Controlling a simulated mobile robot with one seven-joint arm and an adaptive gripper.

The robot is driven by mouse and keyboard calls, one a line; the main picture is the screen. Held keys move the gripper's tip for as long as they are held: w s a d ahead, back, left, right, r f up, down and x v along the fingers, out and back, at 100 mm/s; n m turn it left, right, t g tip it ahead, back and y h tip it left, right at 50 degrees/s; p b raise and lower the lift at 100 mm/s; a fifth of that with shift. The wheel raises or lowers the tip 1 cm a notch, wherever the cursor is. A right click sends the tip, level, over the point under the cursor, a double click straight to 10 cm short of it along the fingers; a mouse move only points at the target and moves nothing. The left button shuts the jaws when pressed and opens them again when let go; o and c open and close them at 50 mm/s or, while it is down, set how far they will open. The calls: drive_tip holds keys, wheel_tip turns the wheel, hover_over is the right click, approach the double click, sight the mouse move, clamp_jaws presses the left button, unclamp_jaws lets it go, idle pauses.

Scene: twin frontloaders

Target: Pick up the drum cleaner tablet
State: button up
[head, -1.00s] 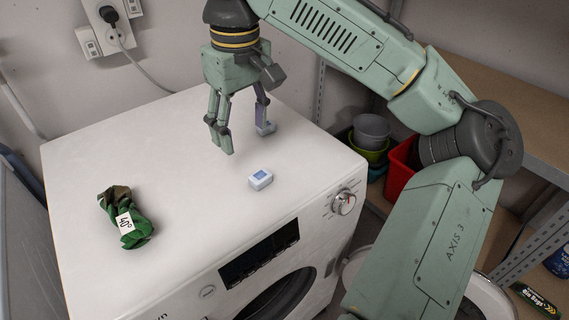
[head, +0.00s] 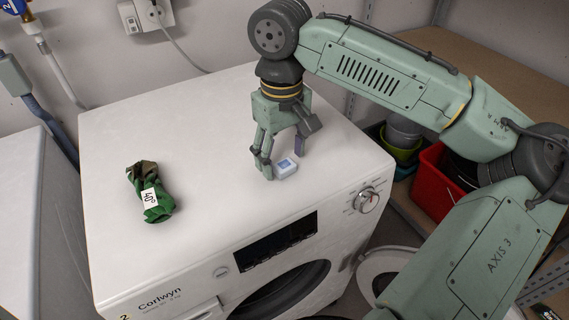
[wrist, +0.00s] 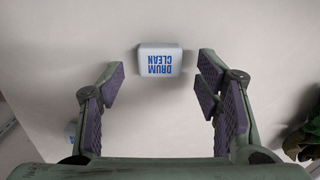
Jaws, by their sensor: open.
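The drum cleaner tablet (head: 285,167) is a small white block with a blue label, lying on top of the white washing machine (head: 215,205). In the wrist view the tablet (wrist: 160,60) reads "DRUM CLEAN" upside down. My gripper (head: 281,164) is low over the machine top, close to the tablet. In the wrist view my gripper (wrist: 160,82) is open, with purple-padded fingers to the left and right. The tablet lies between the lines of the fingers, slightly beyond their tips, with gaps on both sides. In the head view the fingers stand just behind and left of it.
A green rolled cloth with a "40°" tag (head: 151,198) lies on the machine's left part. A control knob (head: 366,200) is on the front right. A red bin (head: 436,183) stands right of the machine.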

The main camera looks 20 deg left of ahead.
drive_tip(key=shift+f, duration=0.55)
drive_tip(key=c, duration=1.1)
drive_tip(key=shift+r, duration=0.1)
drive_tip(key=shift+c, duration=0.2)
